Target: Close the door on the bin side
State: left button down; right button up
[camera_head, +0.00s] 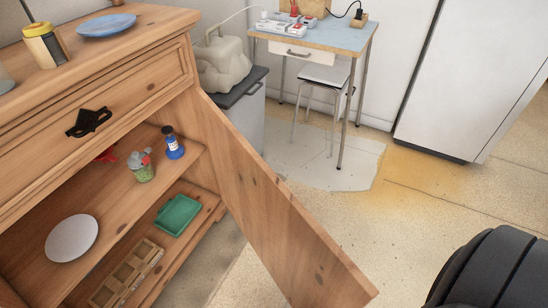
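The wooden dresser (112,70) stands at the left. Its door on the bin side (270,210) is wide open, swung out from the dresser's right edge into the room, with its free end at the bottom of the head view. The grey bin (238,113) with a dark lid stands behind the door, beside the dresser; the door hides part of it. The opening shows two shelves. Neither of my grippers is in view.
On the shelves are a blue jar (173,143), a green jar (142,168), a white plate (72,238), a green tray (177,215) and a wooden divided box (127,275). A table (350,38) and stool (322,76) stand behind.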

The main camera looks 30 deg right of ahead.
aim_at(309, 268)
jog(key=k+l+u, duration=0.1)
jog(key=l, duration=0.3)
jog(key=k+l+u, duration=0.1)
jog(key=l, duration=0.3)
jog(key=k+l+u, duration=0.1)
jog(key=l, duration=0.3)
jog(key=k+l+u, duration=0.1)
jog(key=k+l, duration=0.15)
jog(key=l, duration=0.55)
jog(key=k+l, duration=0.15)
jog(key=k, duration=0.1)
